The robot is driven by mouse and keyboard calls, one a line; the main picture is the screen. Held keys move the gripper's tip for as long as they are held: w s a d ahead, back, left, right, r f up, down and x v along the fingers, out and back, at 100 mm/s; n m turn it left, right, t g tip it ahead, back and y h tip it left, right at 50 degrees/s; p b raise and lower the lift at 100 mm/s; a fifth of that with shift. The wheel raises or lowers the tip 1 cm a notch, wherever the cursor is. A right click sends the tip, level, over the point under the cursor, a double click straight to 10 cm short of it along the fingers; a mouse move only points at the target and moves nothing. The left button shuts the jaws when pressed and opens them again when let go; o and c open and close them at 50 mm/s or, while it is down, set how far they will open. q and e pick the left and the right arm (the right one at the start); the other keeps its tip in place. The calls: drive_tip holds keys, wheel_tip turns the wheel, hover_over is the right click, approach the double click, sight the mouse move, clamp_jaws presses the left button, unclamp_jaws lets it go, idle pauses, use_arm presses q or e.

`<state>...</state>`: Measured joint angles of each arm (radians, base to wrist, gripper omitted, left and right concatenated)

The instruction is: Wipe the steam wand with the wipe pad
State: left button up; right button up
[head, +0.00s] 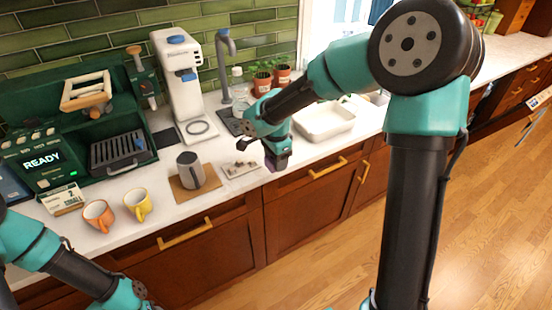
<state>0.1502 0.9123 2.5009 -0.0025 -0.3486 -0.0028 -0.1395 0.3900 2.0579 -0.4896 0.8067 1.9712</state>
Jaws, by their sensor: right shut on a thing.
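The green coffee machine (36,140) with a lit READY panel stands at the left of the counter. A slim dark fitting under a wooden knob (134,51) is at its right side. It may be the steam wand, but it is too small to tell. My right gripper (277,160) points down over the counter's front edge, right of the grey pitcher. It is shut on a small dark purple thing, probably the wipe pad, mostly hidden by the fingers. My left arm enters at the lower left; its gripper is out of view.
A grey pitcher (190,170) stands on a brown mat (187,195). An orange cup (99,215) and a yellow cup (138,203) stand near the front edge.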

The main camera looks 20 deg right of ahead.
drive_tip(key=o, duration=0.4)
drive_tip(key=shift+c, duration=1.6)
drive_tip(key=w+n, duration=0.2)
drive_tip(key=w, duration=0.1)
drive_tip(key=w+a+n, duration=0.1)
drive_tip(key=w+n, duration=0.2)
drive_tip(key=w+a+n, duration=0.1)
drive_tip(key=w+n, duration=0.2)
drive_tip(key=shift+a+f, duration=0.2)
drive_tip(key=shift+f, duration=0.15)
drive_tip(key=w+n, duration=0.2)
drive_tip(key=w+a+n, duration=0.1)
drive_tip(key=w+n, duration=0.1)
drive_tip(key=w+a+f+n, duration=0.1)
drive_tip(key=w+n, duration=0.1)
drive_tip(key=n, duration=0.1)
drive_tip(key=shift+w+a, duration=0.2)
drive_tip(key=shift+w+a+f+n, duration=0.1)
drive_tip(key=shift+w+a+n, duration=0.05)
drive_tip(key=shift+w+n, duration=0.25)
drive_tip(key=shift+w+a+f+n, duration=0.1)
drive_tip(key=shift+w+n, duration=0.2)
drive_tip(key=shift+n, duration=0.2)
drive_tip(key=shift+a, duration=0.1)
